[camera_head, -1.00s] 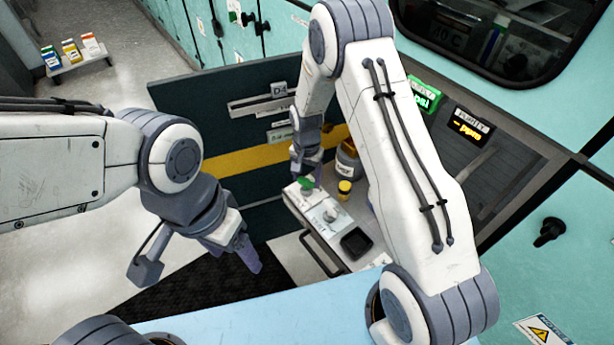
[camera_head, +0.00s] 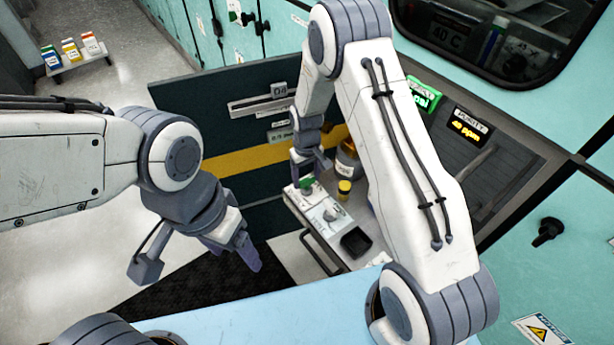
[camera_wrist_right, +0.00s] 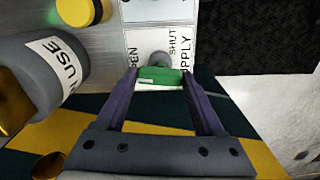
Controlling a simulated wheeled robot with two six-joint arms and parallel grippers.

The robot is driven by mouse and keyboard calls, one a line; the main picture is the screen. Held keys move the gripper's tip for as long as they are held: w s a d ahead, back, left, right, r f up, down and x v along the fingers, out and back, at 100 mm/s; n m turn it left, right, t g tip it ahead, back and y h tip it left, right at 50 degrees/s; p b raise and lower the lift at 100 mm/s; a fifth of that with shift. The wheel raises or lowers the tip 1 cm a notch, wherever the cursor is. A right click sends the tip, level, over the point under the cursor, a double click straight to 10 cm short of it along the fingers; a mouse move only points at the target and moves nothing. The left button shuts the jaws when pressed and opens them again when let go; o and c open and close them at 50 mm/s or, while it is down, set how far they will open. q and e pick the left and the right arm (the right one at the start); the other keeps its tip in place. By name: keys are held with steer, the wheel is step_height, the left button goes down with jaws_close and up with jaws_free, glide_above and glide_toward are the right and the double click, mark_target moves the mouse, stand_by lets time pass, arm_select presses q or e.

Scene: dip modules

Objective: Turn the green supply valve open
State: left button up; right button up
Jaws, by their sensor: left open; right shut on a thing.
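The green supply valve handle (camera_wrist_right: 161,78) is between the two fingers of my right gripper (camera_wrist_right: 161,95) in the right wrist view. The fingers are shut on its ends, and a grey round stem shows behind it. A white plate with partly covered OPEN, SHUT and SUPPLY lettering lies around it. In the head view the green handle (camera_head: 306,182) is small, at the far end of the white panel (camera_head: 318,210), with my right gripper (camera_head: 309,167) over it. My left gripper (camera_head: 235,245) is open and empty, left of the panel.
A yellow-capped item (camera_head: 344,186) and a grey bottle (camera_wrist_right: 50,75) stand close beside the valve. A black square recess (camera_head: 356,242) is in the panel's near part. A dark board with a yellow stripe (camera_head: 250,158) stands behind. A lit PURITY display (camera_head: 468,128) is at right.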

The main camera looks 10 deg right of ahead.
mark_target(306, 179)
steer(key=shift+w+n, duration=0.1)
steer(key=shift+n, duration=0.6)
steer(key=o, duration=1.4)
steer(key=shift+r+b, duration=0.3)
steer(key=shift+r, duration=5)
